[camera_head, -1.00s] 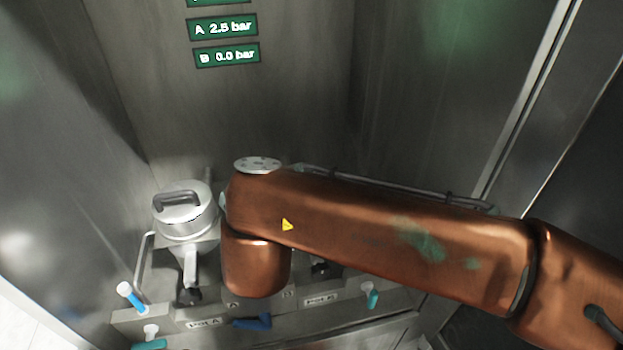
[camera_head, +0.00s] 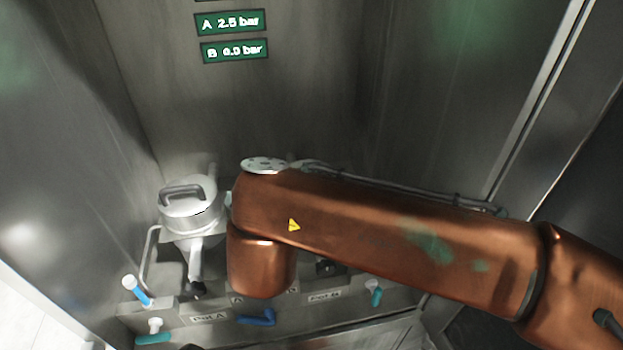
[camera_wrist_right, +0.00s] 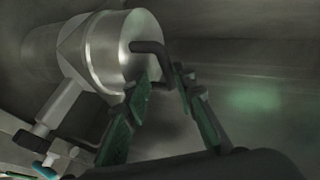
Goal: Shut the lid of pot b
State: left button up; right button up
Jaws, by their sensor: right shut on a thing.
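A silver pot, which I take to be pot b (camera_wrist_right: 65,48), fills the upper left of the right wrist view. Its round lid (camera_wrist_right: 135,65) faces the gripper and carries a dark bent handle (camera_wrist_right: 148,47). My right gripper (camera_wrist_right: 164,76) has its green-padded fingers on either side of that handle and is shut on it. The lid looks seated on the pot, but I cannot tell whether it is fully down. In the head view my copper-coloured arm hides pot b and the right gripper. My left gripper is not in view.
Pot A (camera_head: 190,218) stands at the left with its lid on. A front panel carries a blue-handled lever (camera_head: 143,294), a blue handle (camera_head: 258,317) and a teal handle (camera_head: 376,297). Displays read A 2.5 bar (camera_head: 230,22) and B 0.0 bar (camera_head: 235,50). Metal walls enclose the space.

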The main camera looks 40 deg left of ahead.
jog(key=v, duration=1.2)
jog(key=shift+a, duration=0.1)
